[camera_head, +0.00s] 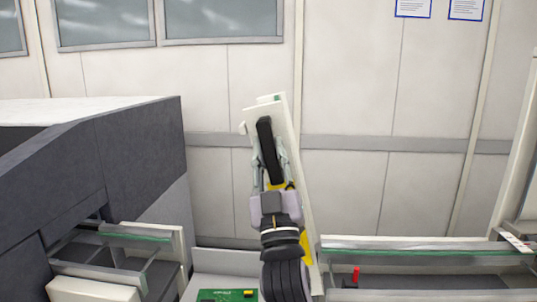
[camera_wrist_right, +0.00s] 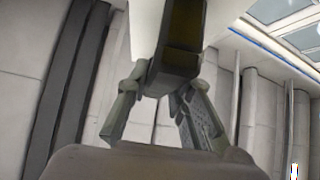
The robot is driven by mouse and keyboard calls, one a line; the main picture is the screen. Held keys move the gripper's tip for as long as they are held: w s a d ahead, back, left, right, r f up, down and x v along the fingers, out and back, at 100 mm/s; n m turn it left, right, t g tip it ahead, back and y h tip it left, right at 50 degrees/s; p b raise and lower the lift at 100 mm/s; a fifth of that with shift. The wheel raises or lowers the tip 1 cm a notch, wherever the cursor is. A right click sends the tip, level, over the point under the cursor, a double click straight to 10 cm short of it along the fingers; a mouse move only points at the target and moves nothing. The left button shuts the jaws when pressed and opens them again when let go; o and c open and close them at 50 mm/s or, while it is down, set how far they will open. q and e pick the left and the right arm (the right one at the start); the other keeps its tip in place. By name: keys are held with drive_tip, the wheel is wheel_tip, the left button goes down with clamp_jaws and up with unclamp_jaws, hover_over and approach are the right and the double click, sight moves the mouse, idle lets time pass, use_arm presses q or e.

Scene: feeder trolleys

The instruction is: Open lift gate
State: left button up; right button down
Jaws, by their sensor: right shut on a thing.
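The lift gate (camera_head: 299,165) is a narrow white section raised steeply and leaning slightly left in the head view. A black handle (camera_head: 266,140) sits along its face. My right gripper (camera_head: 270,168) has its fingers on either side of the handle and is shut on it. In the right wrist view, the dark handle (camera_wrist_right: 183,40) lies between the fingers of the right gripper (camera_wrist_right: 160,95), with the pale gate (camera_wrist_right: 145,28) behind. My arm hides the gate's lower part. My left gripper is not in view.
A dark grey machine (camera_head: 140,150) with a short rail section (camera_head: 130,237) stands at left. A conveyor (camera_head: 430,251) with a green strip and a red lever (camera_head: 356,273) runs right. A green circuit board (camera_head: 226,295) lies at the bottom. A panelled wall (camera_head: 350,85) closes the back.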

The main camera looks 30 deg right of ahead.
drive_tip(key=c, duration=1.4)
unclamp_jaws()
drive_tip(key=shift+f, duration=0.1)
wheel_tip(320, 180, up, 10)
drive_tip(key=shift+r, duration=0.1)
